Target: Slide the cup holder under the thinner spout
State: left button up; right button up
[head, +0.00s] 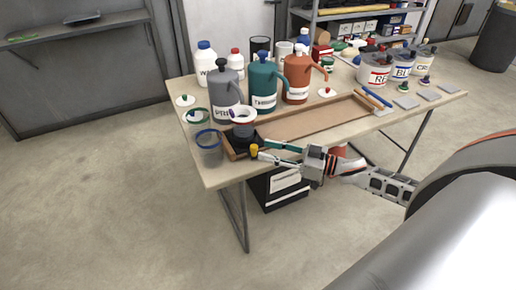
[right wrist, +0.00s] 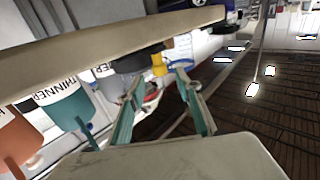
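The black cup holder (head: 242,143) sits at the left end of a wooden track on the table, with a yellow knob (head: 254,150) at its front. A white-rimmed grey cup (head: 243,116) appears to stand in it. The teal can (head: 263,85) labelled THINNER stands behind the track, right of the holder, with its spout towards the front. My right gripper (head: 262,150) is open, its teal fingertips close to the knob. In the right wrist view the knob (right wrist: 158,66) shows between the spread fingertips (right wrist: 158,80); contact cannot be told. My left gripper is out of view.
A grey can (head: 225,92) and an orange can (head: 298,78) flank the teal one. Clear jars with green and blue rims (head: 208,146) stand left of the holder. The wooden track (head: 310,120) is bare to the right. The table's front edge lies just below.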

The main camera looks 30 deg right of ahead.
aim_at(262, 147)
jog(key=shift+x, duration=1.95)
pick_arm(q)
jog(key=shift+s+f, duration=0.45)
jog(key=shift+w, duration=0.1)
pick_arm(e)
jog(key=shift+c, duration=0.3)
